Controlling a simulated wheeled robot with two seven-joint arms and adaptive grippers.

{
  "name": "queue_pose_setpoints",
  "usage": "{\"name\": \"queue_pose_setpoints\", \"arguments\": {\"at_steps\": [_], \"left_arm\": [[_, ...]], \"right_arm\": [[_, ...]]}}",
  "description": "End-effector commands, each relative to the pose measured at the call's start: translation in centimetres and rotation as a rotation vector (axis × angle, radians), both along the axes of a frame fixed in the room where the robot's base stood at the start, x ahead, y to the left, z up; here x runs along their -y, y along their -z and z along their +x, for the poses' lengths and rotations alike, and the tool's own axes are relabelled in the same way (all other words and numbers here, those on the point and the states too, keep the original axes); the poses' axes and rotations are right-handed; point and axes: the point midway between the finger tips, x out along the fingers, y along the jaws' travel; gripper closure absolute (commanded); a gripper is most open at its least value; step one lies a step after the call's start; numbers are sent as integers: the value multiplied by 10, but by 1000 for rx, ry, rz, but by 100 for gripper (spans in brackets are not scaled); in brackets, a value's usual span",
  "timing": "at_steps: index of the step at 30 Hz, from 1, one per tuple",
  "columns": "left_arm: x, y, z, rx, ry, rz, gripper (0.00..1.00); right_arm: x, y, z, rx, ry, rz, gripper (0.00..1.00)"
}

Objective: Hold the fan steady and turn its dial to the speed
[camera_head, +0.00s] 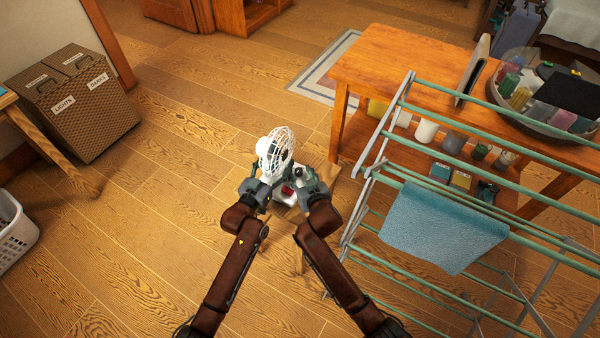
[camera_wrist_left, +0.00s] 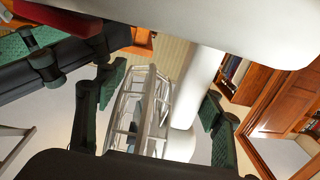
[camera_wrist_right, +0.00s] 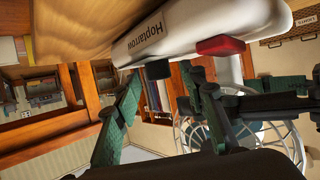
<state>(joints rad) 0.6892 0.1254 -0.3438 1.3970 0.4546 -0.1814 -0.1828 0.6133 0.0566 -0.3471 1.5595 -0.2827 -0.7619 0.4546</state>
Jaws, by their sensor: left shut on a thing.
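A white fan (camera_head: 277,146) with a round wire cage stands on a small wooden stool (camera_head: 345,190). Its base carries a red dial (camera_head: 287,191), which also shows in the right wrist view (camera_wrist_right: 220,45). My left gripper (camera_head: 258,180) is shut on the fan's white neck (camera_wrist_left: 195,85), with a finger on either side. My right gripper (camera_head: 305,180) is beside the base. In the right wrist view its fingers (camera_wrist_right: 160,115) are apart with nothing between them, and the dial is close to one finger. The dial's setting cannot be read.
A drying rack (camera_head: 400,95) with a blue towel (camera_head: 440,228) stands close on the right. A wicker hamper (camera_head: 80,105) stands far left.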

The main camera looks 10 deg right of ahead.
Motion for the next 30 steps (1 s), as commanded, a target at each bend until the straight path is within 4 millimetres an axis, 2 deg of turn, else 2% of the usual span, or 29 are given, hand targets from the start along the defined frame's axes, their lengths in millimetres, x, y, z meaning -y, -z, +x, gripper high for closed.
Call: {"name": "queue_pose_setpoints", "arguments": {"at_steps": [11, 28, 30], "left_arm": [[1, 1, 0, -2, 1, -2, 96], [1, 1, 0, -2, 1, -2, 96], [1, 1, 0, -2, 1, -2, 96]], "right_arm": [[-1, 3, 7, 0, 0, 1, 62], [-1, 3, 7, -1, 0, 1, 99], [-1, 3, 7, -1, 0, 1, 100]]}}
